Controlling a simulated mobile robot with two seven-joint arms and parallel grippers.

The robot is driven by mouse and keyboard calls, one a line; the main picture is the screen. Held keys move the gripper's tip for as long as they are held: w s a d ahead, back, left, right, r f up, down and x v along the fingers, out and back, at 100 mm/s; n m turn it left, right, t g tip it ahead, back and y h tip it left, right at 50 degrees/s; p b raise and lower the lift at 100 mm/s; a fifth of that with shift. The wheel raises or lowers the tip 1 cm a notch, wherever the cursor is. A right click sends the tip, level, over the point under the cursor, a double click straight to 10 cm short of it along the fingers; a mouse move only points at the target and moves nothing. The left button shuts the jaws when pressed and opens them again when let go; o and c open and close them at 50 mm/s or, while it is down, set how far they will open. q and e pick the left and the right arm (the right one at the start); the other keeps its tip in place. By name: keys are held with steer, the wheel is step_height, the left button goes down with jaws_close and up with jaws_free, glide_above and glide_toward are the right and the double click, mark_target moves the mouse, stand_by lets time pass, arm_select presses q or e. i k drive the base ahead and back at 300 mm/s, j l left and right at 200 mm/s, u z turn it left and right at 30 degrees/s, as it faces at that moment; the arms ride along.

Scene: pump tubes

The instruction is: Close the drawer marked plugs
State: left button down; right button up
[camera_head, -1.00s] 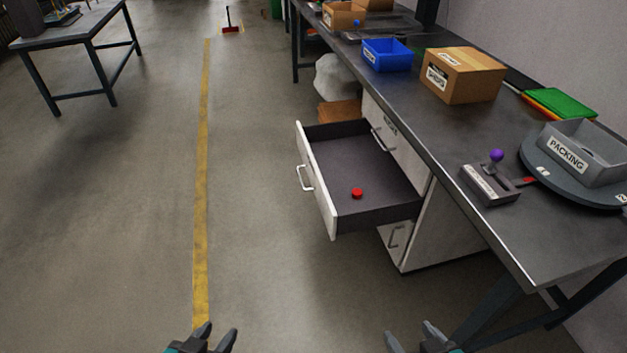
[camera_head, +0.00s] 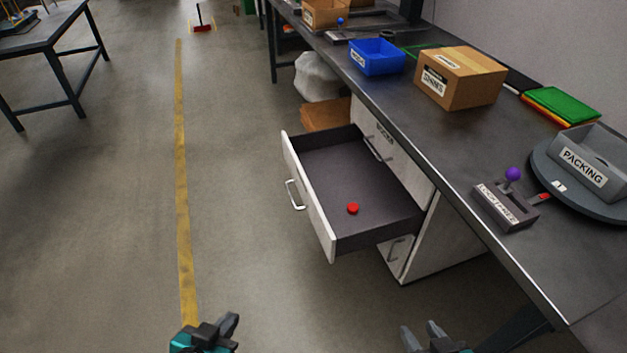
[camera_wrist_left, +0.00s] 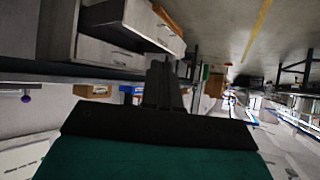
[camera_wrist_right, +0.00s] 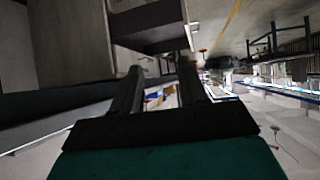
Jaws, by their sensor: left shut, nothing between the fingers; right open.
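An open drawer (camera_head: 352,184) with a white front and dark inside sticks out from the white cabinet under the workbench. A small red round piece (camera_head: 352,208) lies in it. Its front faces left and bears a handle (camera_head: 294,195); no label on it is readable. My left gripper (camera_head: 226,325) is shut and empty, low in the head view, left of and nearer than the drawer. My right gripper (camera_head: 420,331) is open and empty, below and right of the drawer. Neither touches it. The open drawer also shows in the right wrist view (camera_wrist_right: 150,28).
The workbench (camera_head: 440,165) overhangs the cabinet on the right. On it are a blue bin (camera_head: 377,57), a cardboard box (camera_head: 461,78), a lever unit with a purple knob (camera_head: 506,204) and a grey packing tray (camera_head: 590,160). The floor left of the drawer is clear.

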mark_target(333, 167)
steer(key=i+j+z, duration=0.85)
steer(key=i+j, duration=0.15)
steer(key=j, duration=0.15)
